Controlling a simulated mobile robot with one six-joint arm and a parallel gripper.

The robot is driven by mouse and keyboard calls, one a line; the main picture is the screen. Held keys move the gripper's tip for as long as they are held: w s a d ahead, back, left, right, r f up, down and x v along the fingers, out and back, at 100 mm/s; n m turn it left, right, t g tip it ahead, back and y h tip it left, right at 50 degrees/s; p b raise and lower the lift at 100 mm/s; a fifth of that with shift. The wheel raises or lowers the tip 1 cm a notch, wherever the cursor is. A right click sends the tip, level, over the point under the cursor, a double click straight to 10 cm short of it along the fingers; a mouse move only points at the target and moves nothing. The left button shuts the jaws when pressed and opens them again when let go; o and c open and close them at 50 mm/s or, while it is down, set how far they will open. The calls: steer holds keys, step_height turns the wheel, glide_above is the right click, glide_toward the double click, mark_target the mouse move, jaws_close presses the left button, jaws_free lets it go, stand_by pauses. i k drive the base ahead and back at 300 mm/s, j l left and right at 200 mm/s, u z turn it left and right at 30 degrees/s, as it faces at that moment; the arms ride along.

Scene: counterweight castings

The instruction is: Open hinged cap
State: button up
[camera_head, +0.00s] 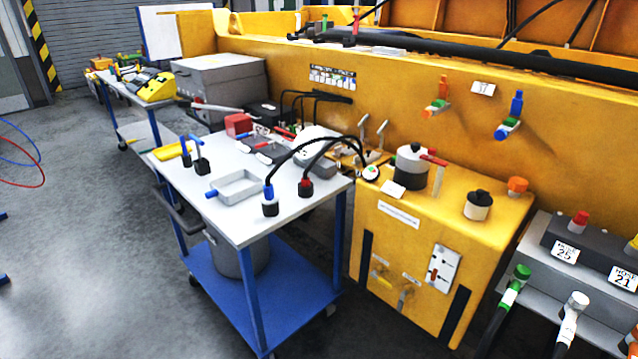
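A yellow tank or cabinet (440,225) stands right of the cart, with several fittings on top. One is a dark cylinder with a pale round lid and a small black knob, a capped filler (411,167); the lid looks seated, with a red-handled part beside it. A cream neck with a black cap (478,204) stands nearer the right edge; its cap looks shut. An orange cap (517,186) sits at the back right corner. I cannot tell which of these is the hinged cap, and no hinge is clear. My gripper is not in view.
A cart (225,215) with a pale top and blue legs carries a tray, black plugs with cables and small boxes. A grey unit (570,262) with hose fittings is at the right. The yellow machine wall (410,105) rises behind. Grey floor at left is mostly clear.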

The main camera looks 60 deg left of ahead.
mark_target(480, 197)
steer(key=u, duration=1.25)
steer(key=i+l+u, duration=0.2)
steer(key=i+l, duration=0.2)
steer(key=i+l+u, duration=0.25)
steer(key=i+l, duration=0.15)
steer(key=l, duration=0.15)
